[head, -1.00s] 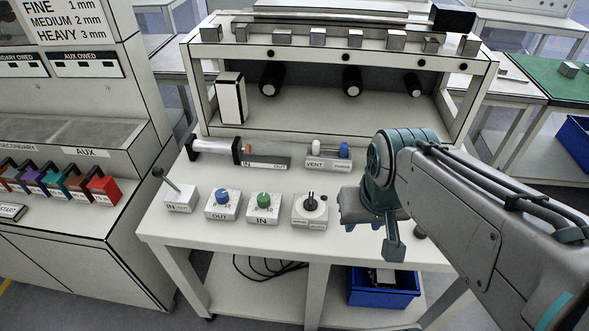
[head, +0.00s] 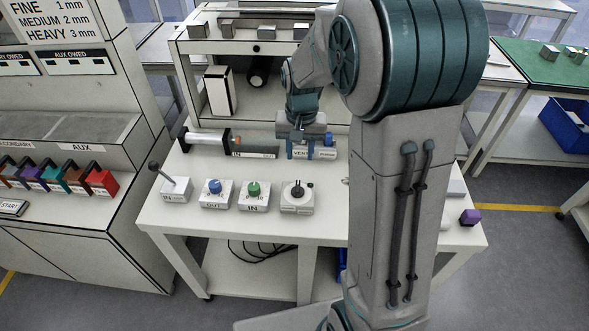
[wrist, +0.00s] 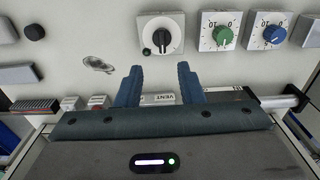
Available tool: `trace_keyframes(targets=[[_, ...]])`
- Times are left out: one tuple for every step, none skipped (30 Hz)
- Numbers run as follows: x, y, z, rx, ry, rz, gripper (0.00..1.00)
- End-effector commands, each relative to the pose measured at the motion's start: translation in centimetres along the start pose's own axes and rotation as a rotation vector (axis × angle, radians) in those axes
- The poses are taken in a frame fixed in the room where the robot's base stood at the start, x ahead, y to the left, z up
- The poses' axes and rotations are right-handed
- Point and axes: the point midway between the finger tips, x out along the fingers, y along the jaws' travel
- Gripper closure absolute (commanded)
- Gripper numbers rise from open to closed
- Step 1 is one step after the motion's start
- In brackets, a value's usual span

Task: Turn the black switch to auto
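The black switch (head: 298,190) is a dark rotary knob on a pale box at the front of the white table. It also shows in the wrist view (wrist: 163,40), top centre, with a pale pointer mark and a small green dot on its plate. The lettering around it is too small to read. My gripper (wrist: 160,72) is open and empty, its two blue fingers apart. In the wrist view its fingertips lie just below the switch box. In the head view my gripper (head: 307,150) is over the VENT box, behind the switch and apart from it.
A green-knob box (head: 253,194), a blue-knob box (head: 215,193) and a lever box (head: 174,185) stand left of the switch. The VENT box (wrist: 158,99) lies between my fingers in the wrist view. A purple block (head: 469,217) is at the table's right end. My arm hides much of the table's right.

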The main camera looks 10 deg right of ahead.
Motion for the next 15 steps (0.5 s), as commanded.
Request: trace_keyframes(targets=[[0.3,-0.2,-0.7,0.009,-0.010,0.005,0.65],[0.6,-0.3,-0.9,0.014,-0.014,0.006,0.65],[0.8,-0.3,-1.2,0.020,-0.018,0.008,0.65],[1.0,-0.4,-1.4,0.024,-0.019,0.009,0.65],[1.2,-0.4,-1.6,0.027,-0.021,0.010,0.65],[1.4,-0.5,-1.7,0.029,-0.024,0.011,0.65],[1.6,-0.5,-1.8,0.031,-0.025,0.012,0.65],[1.8,-0.5,-1.8,0.031,-0.025,0.012,0.65],[2.2,-0.5,-1.8,0.032,-0.025,0.012,0.65],[2.5,-0.5,-1.8,0.032,-0.026,0.012,0.65],[2.9,-0.5,-1.8,0.032,-0.027,0.013,0.65],[3.5,-0.5,-1.8,0.032,-0.028,0.013,0.65],[4.0,-0.4,-1.7,0.032,-0.029,0.013,0.65],[4.6,-0.4,-1.6,0.032,-0.029,0.013,0.65],[5.4,-0.4,-1.6,0.032,-0.029,0.013,0.65]])
